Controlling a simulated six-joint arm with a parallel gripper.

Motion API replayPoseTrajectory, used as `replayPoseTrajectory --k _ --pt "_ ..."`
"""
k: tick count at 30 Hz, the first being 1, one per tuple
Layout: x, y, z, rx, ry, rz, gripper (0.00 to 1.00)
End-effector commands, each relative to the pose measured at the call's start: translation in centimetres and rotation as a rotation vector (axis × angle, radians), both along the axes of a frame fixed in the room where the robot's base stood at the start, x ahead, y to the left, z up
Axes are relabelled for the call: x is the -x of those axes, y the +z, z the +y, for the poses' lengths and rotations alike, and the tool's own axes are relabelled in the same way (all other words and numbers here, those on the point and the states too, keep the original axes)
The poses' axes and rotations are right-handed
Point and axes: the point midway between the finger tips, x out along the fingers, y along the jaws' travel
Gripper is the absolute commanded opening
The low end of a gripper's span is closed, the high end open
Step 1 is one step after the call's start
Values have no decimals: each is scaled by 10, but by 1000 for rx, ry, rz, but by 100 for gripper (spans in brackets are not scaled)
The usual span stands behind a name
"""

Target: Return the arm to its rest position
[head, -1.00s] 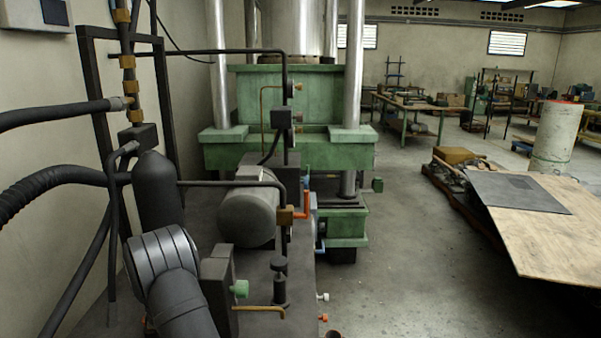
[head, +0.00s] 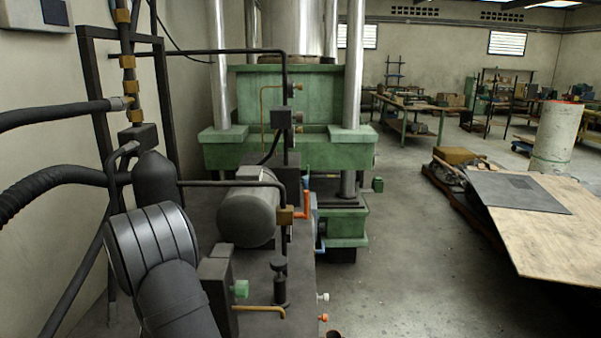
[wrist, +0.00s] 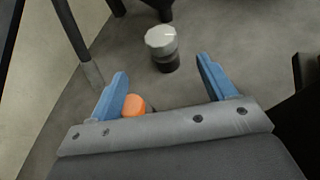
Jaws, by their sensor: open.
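My gripper (wrist: 162,82) shows in the wrist view with its two blue fingers spread wide apart and nothing between them. Beyond the fingertips, and apart from them, stands a short cylinder (wrist: 161,42) with a pale grey top and a dark lower part. An orange rounded piece (wrist: 134,105) shows close to the left finger; I cannot tell whether they touch.
A green press (head: 290,150) with steel columns stands ahead. Pipes, a grey motor (head: 248,215) and a small valve with an orange handle (head: 300,213) crowd the left side. A plywood sheet (head: 560,235) lies at the right. The concrete floor (head: 420,260) between is clear.

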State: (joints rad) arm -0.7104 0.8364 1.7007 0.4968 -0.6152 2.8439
Motion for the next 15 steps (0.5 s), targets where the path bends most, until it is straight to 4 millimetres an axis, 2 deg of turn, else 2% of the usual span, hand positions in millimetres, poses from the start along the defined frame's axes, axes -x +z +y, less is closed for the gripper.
replayPoseTrajectory --k 15 --pt "-81 -37 35 -1 0 -1 76"
